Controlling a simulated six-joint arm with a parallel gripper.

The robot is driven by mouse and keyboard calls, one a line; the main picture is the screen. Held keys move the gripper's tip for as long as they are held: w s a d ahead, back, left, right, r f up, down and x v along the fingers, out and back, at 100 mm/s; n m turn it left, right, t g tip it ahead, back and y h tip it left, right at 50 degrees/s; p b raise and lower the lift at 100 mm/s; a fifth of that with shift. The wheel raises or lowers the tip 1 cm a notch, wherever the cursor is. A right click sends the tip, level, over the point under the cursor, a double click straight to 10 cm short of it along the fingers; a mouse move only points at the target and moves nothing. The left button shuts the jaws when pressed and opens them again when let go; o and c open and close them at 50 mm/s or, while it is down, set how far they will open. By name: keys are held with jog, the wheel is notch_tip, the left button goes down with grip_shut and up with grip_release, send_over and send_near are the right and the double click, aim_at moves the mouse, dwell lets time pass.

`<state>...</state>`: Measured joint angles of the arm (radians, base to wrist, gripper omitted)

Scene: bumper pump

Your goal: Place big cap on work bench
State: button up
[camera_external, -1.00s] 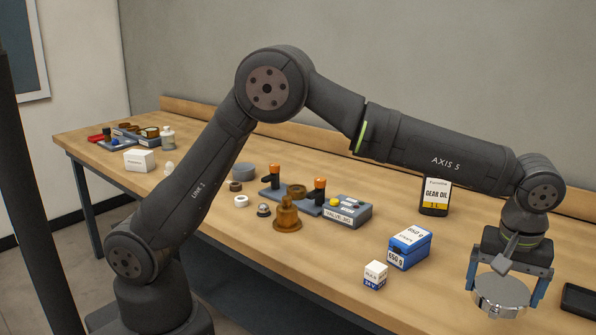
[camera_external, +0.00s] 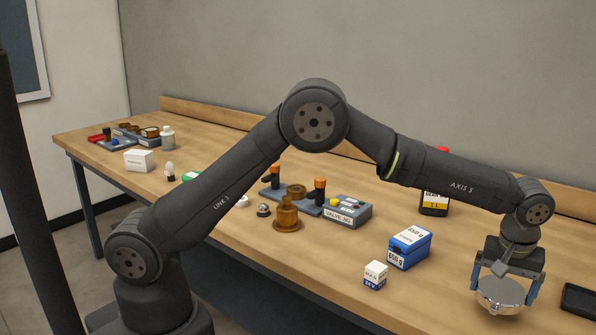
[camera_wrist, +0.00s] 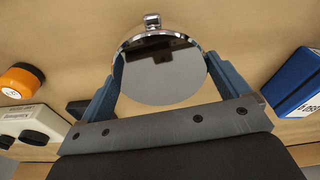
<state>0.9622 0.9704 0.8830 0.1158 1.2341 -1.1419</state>
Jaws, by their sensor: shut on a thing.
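The big cap (camera_external: 500,296) is a round, shiny silver disc with a small knob on its rim. In the wrist view the cap (camera_wrist: 160,72) sits between the two blue fingers, its mirror face toward the camera and its knob at the far side. My gripper (camera_external: 506,290) is shut on the cap by its sides, at the right front of the work bench (camera_external: 340,275). The cap is close to the bench top; I cannot tell whether it touches. My gripper also shows in the wrist view (camera_wrist: 161,78).
Left of the cap are a blue box (camera_external: 410,248) and a small white-blue box (camera_external: 375,275). A black tray (camera_external: 580,300) lies close on the right. A gear oil bottle (camera_external: 434,203) stands behind. Bare bench lies between the cap and the blue box.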

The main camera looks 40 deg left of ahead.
aim_at(502, 291)
jog(key=shift+f, duration=1.85)
jog(key=shift+f, duration=0.2)
jog(key=o, duration=1.4)
jog(key=r, duration=0.4)
jog(key=s+r, duration=0.1)
jog(key=r, duration=0.7)
jog(key=shift+s+d+r, duration=0.1)
jog(key=shift+s+d, duration=0.05)
jog(key=shift+s, duration=0.1)
jog(key=f, duration=0.4)
jog(key=w+f, duration=0.1)
jog(key=f, duration=0.7)
jog(key=shift+w, duration=0.25)
jog(key=shift+r, duration=1.7)
